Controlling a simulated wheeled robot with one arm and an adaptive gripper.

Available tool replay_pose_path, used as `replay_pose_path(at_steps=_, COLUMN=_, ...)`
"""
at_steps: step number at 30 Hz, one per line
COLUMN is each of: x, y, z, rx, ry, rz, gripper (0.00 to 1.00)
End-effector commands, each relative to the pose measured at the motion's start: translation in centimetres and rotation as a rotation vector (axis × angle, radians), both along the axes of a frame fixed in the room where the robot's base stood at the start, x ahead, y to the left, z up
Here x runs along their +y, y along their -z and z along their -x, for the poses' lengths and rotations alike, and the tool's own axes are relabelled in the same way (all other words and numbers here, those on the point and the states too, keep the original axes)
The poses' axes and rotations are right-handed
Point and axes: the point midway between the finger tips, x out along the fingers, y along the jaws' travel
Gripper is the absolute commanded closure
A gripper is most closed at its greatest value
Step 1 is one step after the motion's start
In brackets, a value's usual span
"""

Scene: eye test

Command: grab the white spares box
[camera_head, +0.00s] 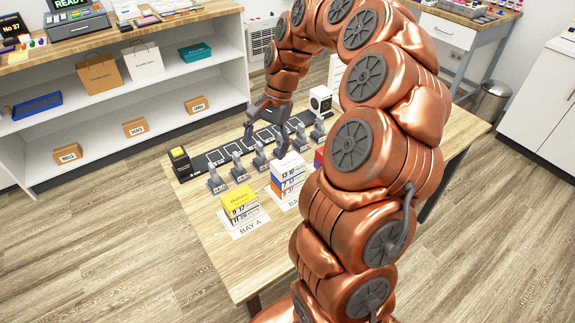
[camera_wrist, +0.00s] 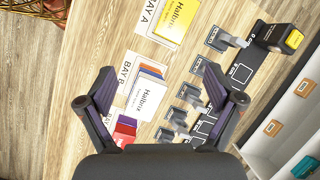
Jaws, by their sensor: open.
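The white spares box (camera_head: 288,163) is the top box of the Bay B stack on the table, above boxes with blue and orange. In the wrist view the white box (camera_wrist: 147,98) lies face up between my fingers, nearer the left one, and coloured edges show beside it. My gripper (camera_head: 265,138) points down over the table, close to the stack in the head view. In the wrist view my gripper (camera_wrist: 161,72) has its fingers wide apart with nothing held. How high it is above the box I cannot tell.
A yellow box (camera_head: 239,199) tops the Bay A stack. A red box (camera_wrist: 124,128) is partly hidden by my left finger. Several grey stands (camera_head: 216,180) line a black strip. A black block with a yellow face (camera_head: 179,161) stands at the strip's end. Shelves (camera_head: 130,110) stand behind.

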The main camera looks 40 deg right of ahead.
Motion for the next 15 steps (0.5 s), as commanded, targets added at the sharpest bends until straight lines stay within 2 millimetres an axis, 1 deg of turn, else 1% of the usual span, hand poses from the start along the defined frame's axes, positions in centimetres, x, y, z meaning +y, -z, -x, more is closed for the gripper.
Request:
replay_pose_path(at_steps=1, x=-1.6, y=0.7, z=-0.5, rx=0.015, ry=0.065, rz=-0.009, gripper=0.08)
replay_pose_path(at_steps=3, x=-3.8, y=1.7, z=-1.0, rx=0.039, ry=0.155, rz=-0.015, gripper=0.08)
replay_pose_path(at_steps=9, x=-8.9, y=4.2, z=-1.2, rx=0.100, ry=0.362, rz=-0.030, gripper=0.08)
replay_pose_path(at_steps=12, x=-10.3, y=5.0, z=-1.0, rx=0.120, ry=0.423, rz=-0.033, gripper=0.08)
replay_pose_path(at_steps=15, x=-11.1, y=5.5, z=-0.9, rx=0.131, ry=0.456, rz=-0.034, gripper=0.08)
